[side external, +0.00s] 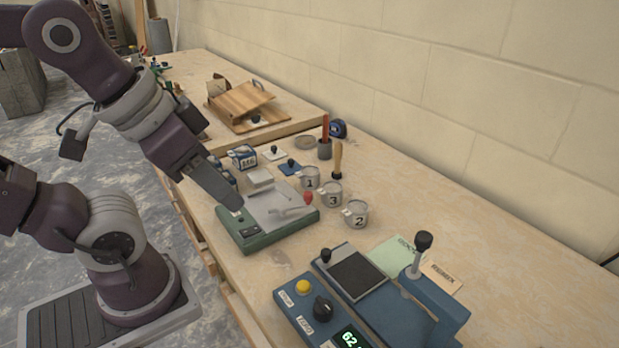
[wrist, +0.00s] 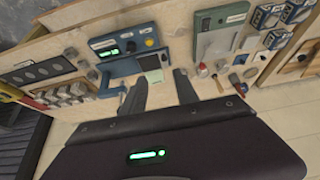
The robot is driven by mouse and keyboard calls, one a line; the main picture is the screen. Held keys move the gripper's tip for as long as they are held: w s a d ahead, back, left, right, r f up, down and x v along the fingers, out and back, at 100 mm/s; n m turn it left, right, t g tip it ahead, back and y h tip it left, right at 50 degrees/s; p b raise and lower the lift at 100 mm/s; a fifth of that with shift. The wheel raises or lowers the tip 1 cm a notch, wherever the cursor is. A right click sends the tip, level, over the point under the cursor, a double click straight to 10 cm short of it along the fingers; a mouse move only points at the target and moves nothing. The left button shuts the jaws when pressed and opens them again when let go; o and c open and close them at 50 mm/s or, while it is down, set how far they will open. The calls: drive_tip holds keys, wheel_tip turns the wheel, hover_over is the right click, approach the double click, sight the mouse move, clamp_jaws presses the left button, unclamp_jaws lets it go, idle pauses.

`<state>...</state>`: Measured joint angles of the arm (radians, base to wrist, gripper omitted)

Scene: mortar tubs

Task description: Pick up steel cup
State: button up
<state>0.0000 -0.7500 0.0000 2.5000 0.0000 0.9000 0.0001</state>
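Three steel cups stand upright on the bench in the side view, marked 1 (side external: 309,179), 3 (side external: 332,195) and 2 (side external: 355,214). The task does not say which one is meant. In the wrist view they are small and hard to tell apart, in the cluster right of my fingers. My gripper (side external: 238,206) hangs above the left part of the green-based device in the side view, left of the cups and apart from them. In the wrist view my gripper (wrist: 160,76) has its two fingers spread with nothing between them.
The green-based device (side external: 266,234) lies left of the cups. A blue device (side external: 433,306) with an upright black-knobbed lever stands at the front right. A wooden-handled tool (side external: 338,158) and a grey pot (side external: 324,150) are behind the cups. Bare bench lies to their right.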

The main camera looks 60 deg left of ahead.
idle(0.3)
drive_tip(key=o, duration=0.8)
drive_tip(key=shift+o, duration=0.2)
